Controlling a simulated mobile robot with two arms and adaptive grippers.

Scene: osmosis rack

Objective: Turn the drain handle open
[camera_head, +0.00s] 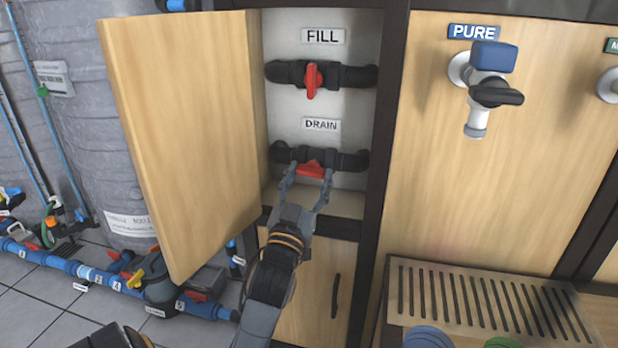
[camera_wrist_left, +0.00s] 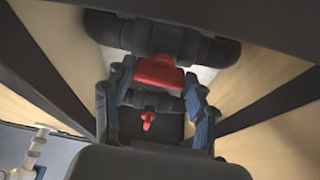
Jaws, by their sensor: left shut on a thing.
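The red drain handle (camera_head: 311,168) sits on a black valve pipe (camera_head: 352,161) under the DRAIN label (camera_head: 321,125), inside the open cabinet. It looks turned roughly along the pipe. My left gripper (camera_head: 307,176) reaches up from below, its two fingers on either side of the handle and shut on it. In the left wrist view the handle (camera_wrist_left: 157,73) shows red between the fingertips, with the pipe (camera_wrist_left: 165,38) behind it. Part of the handle is hidden by the fingers.
Above is the red fill handle (camera_head: 313,80), pointing down, under the FILL label (camera_head: 323,36). The wooden cabinet door (camera_head: 187,140) stands open to the left of my arm. A PURE tap (camera_head: 488,85) and a slotted drip tray (camera_head: 480,342) are on the right.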

